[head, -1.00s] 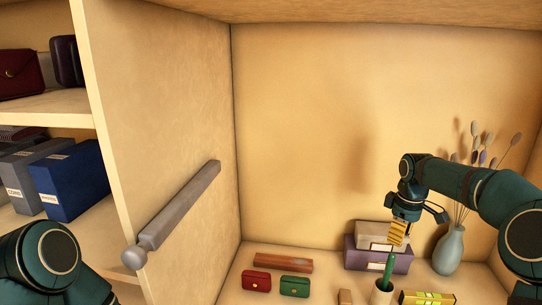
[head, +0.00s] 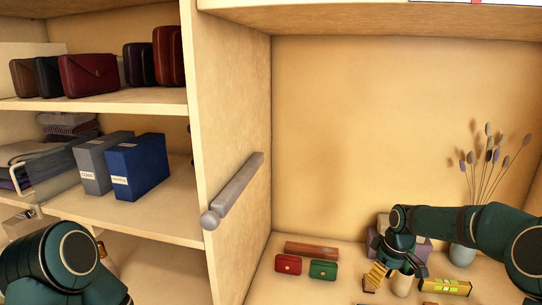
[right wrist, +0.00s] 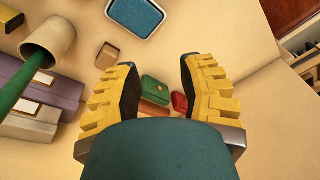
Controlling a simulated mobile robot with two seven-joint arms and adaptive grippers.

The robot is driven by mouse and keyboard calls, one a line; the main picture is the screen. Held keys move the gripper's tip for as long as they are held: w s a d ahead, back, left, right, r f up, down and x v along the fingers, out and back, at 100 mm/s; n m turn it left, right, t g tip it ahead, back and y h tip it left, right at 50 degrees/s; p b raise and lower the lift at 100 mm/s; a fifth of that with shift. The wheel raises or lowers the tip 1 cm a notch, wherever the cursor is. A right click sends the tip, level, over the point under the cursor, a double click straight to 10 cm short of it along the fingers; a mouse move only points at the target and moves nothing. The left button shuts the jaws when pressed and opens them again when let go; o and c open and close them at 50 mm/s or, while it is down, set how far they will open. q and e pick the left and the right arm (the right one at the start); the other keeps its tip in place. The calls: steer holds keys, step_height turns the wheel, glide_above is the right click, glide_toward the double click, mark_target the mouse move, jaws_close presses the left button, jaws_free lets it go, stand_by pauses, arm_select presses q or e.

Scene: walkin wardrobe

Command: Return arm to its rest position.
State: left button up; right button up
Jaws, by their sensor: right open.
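My right arm reaches in from the right in the head view. Its right gripper (head: 376,277) points down over the wardrobe shelf, just left of a beige cup (head: 402,284). In the right wrist view the yellow-padded fingers (right wrist: 160,95) stand apart with nothing held between them. A green purse (right wrist: 158,90) and a red purse (right wrist: 179,102) lie beyond the fingers, clear of them. My left arm shows at the lower left of the head view, but its gripper is out of frame.
A purple box (right wrist: 45,88) and a vase (head: 462,255) stand behind my right arm. A grey rail (head: 238,190) juts from the divider. The space above the shelf is open.

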steer(key=s+a+f+m, duration=0.1)
steer(key=s+a+f, duration=0.2)
steer(key=a+f, duration=0.1)
steer(key=s+a+f+m+y, duration=0.1)
steer(key=s+a+f, duration=0.2)
steer(key=a+f, duration=0.2)
steer(key=s+a+f+m+y, duration=0.1)
steer(key=s+a+f, duration=0.3)
steer(key=a+f, duration=0.1)
steer(key=shift+a+m+t, duration=0.1)
steer(key=shift+m+t, duration=0.2)
steer(key=s+a+f+m, duration=0.3)
steer(key=s, duration=0.5)
steer(key=s+a+f+m, duration=0.2)
steer(key=s+f+m, duration=0.1)
steer(key=s, duration=0.5)
step_height(320, 180, down, 11)
steer(key=b, duration=1)
steer(key=shift+a+r+n+t, duration=0.2)
steer(key=shift+a+n+t, duration=0.1)
steer(key=shift+w+a, duration=0.1)
